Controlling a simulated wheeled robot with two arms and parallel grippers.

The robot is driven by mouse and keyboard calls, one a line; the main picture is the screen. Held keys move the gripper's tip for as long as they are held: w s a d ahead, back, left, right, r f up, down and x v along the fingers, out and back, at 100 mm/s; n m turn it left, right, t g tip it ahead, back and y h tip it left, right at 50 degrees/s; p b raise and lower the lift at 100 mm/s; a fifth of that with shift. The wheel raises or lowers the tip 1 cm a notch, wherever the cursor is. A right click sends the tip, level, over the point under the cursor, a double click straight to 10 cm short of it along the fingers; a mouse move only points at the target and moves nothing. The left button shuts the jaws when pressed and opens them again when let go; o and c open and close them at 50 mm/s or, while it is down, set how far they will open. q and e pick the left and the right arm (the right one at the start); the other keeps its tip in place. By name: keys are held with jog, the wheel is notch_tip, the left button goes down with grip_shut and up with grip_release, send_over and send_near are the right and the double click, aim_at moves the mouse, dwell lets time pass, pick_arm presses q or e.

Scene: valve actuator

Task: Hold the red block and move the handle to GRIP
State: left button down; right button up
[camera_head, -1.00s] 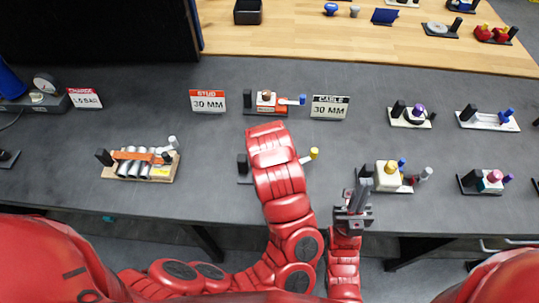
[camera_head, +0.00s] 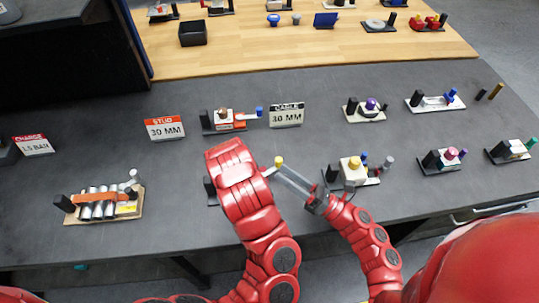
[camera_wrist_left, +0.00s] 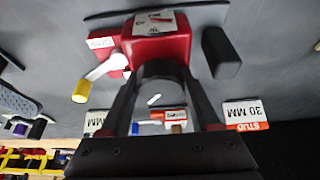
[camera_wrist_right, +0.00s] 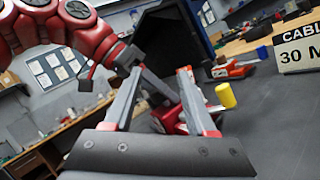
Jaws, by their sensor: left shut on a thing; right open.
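The red block (camera_wrist_left: 155,40) stands beside a dark post in the left wrist view. My left gripper (camera_wrist_left: 162,76) is shut on it; in the head view my left arm hides the block. A white handle with a yellow tip (camera_wrist_left: 82,91) sticks out from the block's side. The tip also shows in the head view (camera_head: 279,161), just right of my left arm. My right gripper (camera_head: 286,177) is open, its fingers pointing at the handle. In the right wrist view the yellow tip (camera_wrist_right: 226,95) lies right of the fingers; contact is unclear.
A cream block device (camera_head: 353,168) is close to my right gripper. A cylinder rack (camera_head: 100,203) is at left. Grey table between is clear.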

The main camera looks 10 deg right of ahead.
jog(key=w+d+f+n+h, duration=0.1)
jog(key=f, duration=0.1)
jog(key=w+d+f+n+h, duration=0.1)
jog(key=d+f+n+h, duration=0.1)
jog(key=w+d+f+n+h, duration=0.1)
jog(key=d+f+n, duration=0.1)
jog(key=shift+d+f+h, duration=0.1)
jog(key=shift+f+h, duration=0.05)
jog(key=shift+h, duration=0.15)
jog(key=shift+w+n, duration=0.2)
jog(key=shift+n, duration=0.1)
jog(key=x, duration=1.1)
jog(key=shift+a+f, duration=0.2)
jog(key=shift+a, duration=0.1)
jog(key=shift+c, duration=0.4)
grip_shut()
